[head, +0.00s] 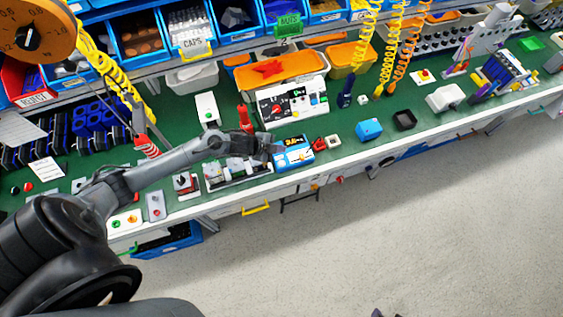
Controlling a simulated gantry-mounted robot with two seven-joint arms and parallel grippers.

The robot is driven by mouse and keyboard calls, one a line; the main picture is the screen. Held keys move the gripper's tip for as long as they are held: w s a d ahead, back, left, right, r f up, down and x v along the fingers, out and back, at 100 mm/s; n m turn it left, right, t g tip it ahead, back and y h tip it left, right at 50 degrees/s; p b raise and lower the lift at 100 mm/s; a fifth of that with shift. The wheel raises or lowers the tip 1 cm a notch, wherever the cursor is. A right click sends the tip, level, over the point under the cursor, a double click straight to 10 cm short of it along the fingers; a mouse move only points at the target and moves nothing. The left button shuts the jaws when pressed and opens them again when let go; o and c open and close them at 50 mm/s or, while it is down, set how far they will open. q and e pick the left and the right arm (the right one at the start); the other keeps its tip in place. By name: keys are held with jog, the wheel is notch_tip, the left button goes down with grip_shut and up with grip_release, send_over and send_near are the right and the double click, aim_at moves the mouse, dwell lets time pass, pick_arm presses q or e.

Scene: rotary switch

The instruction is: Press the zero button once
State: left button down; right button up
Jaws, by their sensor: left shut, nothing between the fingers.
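My left gripper (276,147) is shut and empty. Its arm reaches in from the left over the bench, and its fingertips are at the left side of a small blue device (294,158) with a pale panel and small coloured controls. I cannot tell whether the fingertips touch the device or hover over it. The labels are too small to read, so I cannot tell which control is the zero button. My right gripper is not in view.
A white panel box (292,102) with dials stands behind the blue device. A red part (319,144) lies just to its right, and a blue box (369,129) is farther right. Switch boxes stand to the left. The green bench top (350,112) has some free room; coiled cords hang above it.

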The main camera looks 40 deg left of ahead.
pick_arm(q)
jog(key=b, duration=0.6)
send_over(279, 164)
notch_tip(279, 164, down, 7)
jog(key=shift+d+r, duration=0.1)
jog(key=shift+d, duration=0.05)
jog(key=shift+f+b, duration=0.75)
jog(key=shift+f, duration=0.15)
dwell(0.5)
jog(key=shift+f, duration=0.45)
dwell(0.3)
jog(key=shift+f+b, duration=0.4)
jog(key=shift+f, duration=0.05)
dwell(0.8)
jog(key=shift+r, duration=0.15)
jog(key=shift+r+p, duration=0.75)
jog(key=shift+p, duration=0.2)
